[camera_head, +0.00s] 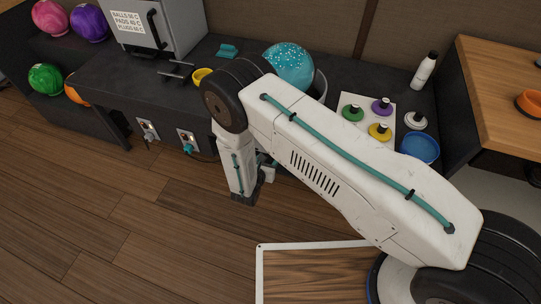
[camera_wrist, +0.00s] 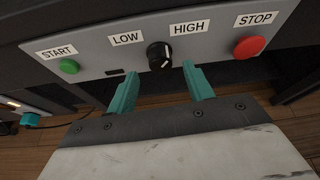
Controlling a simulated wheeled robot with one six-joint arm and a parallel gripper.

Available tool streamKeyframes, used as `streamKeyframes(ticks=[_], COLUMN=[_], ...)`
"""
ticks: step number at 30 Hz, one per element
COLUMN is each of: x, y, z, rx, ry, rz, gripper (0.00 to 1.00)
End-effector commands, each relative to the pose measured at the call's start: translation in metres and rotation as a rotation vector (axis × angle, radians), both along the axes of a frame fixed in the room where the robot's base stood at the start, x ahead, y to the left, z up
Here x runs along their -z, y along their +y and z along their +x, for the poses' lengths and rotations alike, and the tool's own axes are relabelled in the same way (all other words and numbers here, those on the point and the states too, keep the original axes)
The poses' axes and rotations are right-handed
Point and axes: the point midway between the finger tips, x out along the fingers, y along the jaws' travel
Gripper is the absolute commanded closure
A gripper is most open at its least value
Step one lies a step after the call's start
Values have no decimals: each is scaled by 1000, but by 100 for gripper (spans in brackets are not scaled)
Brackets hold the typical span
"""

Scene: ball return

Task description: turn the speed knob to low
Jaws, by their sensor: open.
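The speed knob (camera_wrist: 159,55) is black and sits on a grey control panel (camera_wrist: 105,60) in the wrist view, below and between the LOW label (camera_wrist: 126,39) and the HIGH label (camera_wrist: 188,28). A pale pointer mark shows on its right side and seems to lean toward HIGH; its exact angle is hard to tell. My gripper (camera_wrist: 160,80) is open, with one teal finger on each side below the knob. The knob lies ahead of the gap, and nothing is between the fingers. In the head view my arm mostly hides the gripper, and the knob does not show.
A green START button (camera_wrist: 69,67) is left of the knob and a red STOP button (camera_wrist: 249,46) is right of it. In the head view, a speckled blue ball (camera_head: 288,65) sits behind my arm. Wood floor (camera_head: 120,215) is clear at the left.

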Motion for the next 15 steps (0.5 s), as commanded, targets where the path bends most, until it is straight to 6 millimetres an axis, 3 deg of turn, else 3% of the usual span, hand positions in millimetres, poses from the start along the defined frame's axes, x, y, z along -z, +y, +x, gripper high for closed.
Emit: streamKeyframes(ticks=[6, 15], x=[11, 13], y=[-11, -13], z=[25, 32], rx=[2, 0], ry=[0, 0], rz=[0, 0], gripper=[48, 48])
